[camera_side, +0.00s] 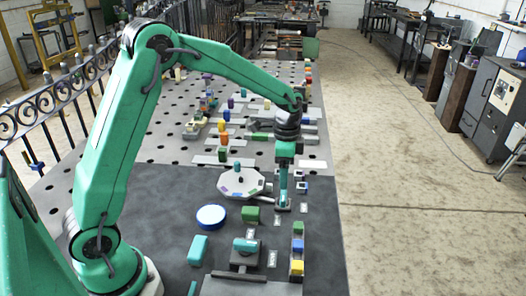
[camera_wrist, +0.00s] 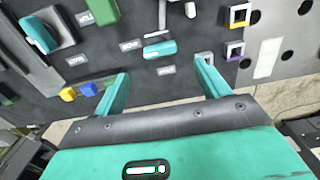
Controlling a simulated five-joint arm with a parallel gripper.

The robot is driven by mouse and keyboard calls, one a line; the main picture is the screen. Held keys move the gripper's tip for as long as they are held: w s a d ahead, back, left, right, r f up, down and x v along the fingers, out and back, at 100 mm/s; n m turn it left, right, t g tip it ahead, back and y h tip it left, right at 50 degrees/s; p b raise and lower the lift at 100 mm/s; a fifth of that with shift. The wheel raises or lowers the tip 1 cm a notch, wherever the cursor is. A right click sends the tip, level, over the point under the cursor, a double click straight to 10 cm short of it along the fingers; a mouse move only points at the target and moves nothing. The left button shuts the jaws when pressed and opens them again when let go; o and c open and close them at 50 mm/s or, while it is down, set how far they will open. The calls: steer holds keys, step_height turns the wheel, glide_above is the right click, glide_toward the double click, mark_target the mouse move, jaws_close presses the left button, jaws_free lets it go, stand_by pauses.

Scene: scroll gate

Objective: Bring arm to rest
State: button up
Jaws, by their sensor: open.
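My gripper (camera_side: 283,203) points down over the right part of the dark mat in the side view, with its tips low near small square frames. In the wrist view my gripper (camera_wrist: 163,80) shows two teal fingers standing wide apart. Nothing sits between them. A teal block (camera_wrist: 160,49) lies on the mat beyond the fingertips. My arm is stretched forward over the table, with its elbow high.
A white octagonal plate (camera_side: 230,188), a blue disc (camera_side: 211,217), a teal block (camera_side: 198,249) and a green block (camera_side: 250,215) stand left of my gripper. Green, blue and yellow blocks (camera_side: 298,245) line up nearer. Several parts crowd the perforated table (camera_side: 168,150) behind.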

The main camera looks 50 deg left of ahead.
steer(key=shift+r, duration=0.15)
steer(key=s+r+n+t, duration=0.3)
steer(key=s+r+n, duration=0.1)
steer(key=s+r, duration=0.7)
steer(key=s+r+n+t, duration=0.2)
steer(key=s+n, duration=0.3)
steer(key=s, duration=0.9)
steer(key=shift+d+r+t, duration=0.3)
